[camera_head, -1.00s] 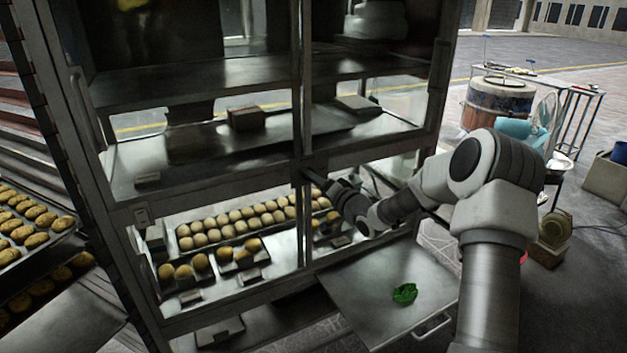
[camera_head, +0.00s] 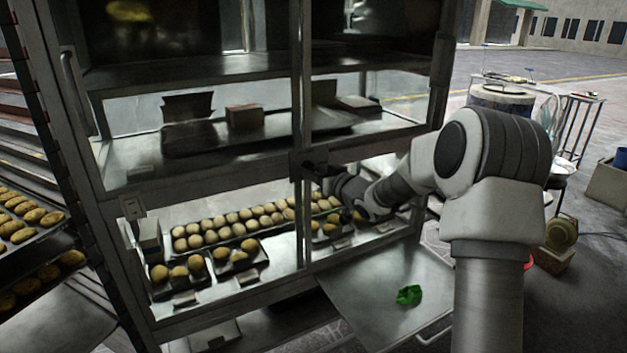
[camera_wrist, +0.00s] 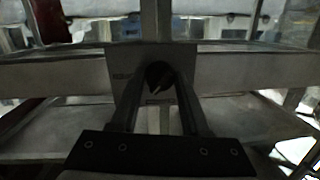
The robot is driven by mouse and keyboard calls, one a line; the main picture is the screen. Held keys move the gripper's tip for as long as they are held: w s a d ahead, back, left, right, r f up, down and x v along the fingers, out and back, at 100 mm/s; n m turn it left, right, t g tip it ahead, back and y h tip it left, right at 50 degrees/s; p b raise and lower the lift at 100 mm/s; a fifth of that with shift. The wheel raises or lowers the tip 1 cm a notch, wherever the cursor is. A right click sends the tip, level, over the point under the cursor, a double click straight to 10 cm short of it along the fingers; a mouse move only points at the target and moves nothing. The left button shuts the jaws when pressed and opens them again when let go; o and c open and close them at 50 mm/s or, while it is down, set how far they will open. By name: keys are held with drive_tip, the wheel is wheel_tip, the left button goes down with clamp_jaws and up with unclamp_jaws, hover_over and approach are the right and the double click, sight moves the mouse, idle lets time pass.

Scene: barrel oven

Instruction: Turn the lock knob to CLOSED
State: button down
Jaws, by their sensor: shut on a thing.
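The lock knob is a dark round knob (camera_wrist: 159,72) on a grey plate (camera_wrist: 124,62) in the wrist view. Small lettering left of the knob is too blurred to read for certain. My gripper (camera_wrist: 158,88) is shut on the knob, with one finger on each side of it. In the head view, my gripper (camera_head: 325,178) reaches in from the right to the cabinet's middle crossbar (camera_head: 250,174), where it meets the central post. The knob is small, dark and partly hidden there, and its setting cannot be read.
Glass-fronted shelves (camera_head: 255,65) fill the cabinet above the crossbar. Trays of round buns (camera_head: 230,225) sit behind glass below. A pull-out metal shelf (camera_head: 375,285) with a green item (camera_head: 408,295) juts out below my arm. Racks of baked goods (camera_head: 30,225) stand at left.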

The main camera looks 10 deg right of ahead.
drive_tip(key=shift+n+h+b, duration=0.8)
drive_tip(key=shift+n+b, duration=2.6)
drive_tip(key=shift+c, duration=1.9)
unclamp_jaws()
drive_tip(key=shift+r, duration=0.1)
drive_tip(key=p+v, duration=0.2)
drive_tip(key=v, duration=1.5)
drive_tip(key=shift+s, duration=0.25)
